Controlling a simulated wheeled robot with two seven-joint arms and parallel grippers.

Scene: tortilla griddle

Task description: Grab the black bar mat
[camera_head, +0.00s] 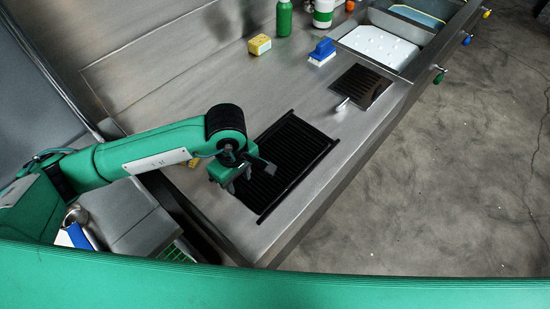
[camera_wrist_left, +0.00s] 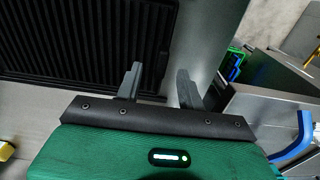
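The black bar mat (camera_head: 296,158) lies flat on the steel counter in the head view. It is a ribbed dark rectangle with a raised rim. In the left wrist view the mat (camera_wrist_left: 85,40) fills the upper left. My left gripper (camera_head: 244,181) is over the mat's left side in the head view, hiding part of it. In the left wrist view its two fingers (camera_wrist_left: 158,85) stand apart with nothing between them, near a lower corner of the mat. I cannot tell whether a finger touches the mat. My right gripper is in neither view.
A smaller dark grate (camera_head: 362,86) with a pale-handled tool (camera_head: 342,104) lies farther along the steel counter (camera_head: 210,75). The counter's front edge drops to the floor.

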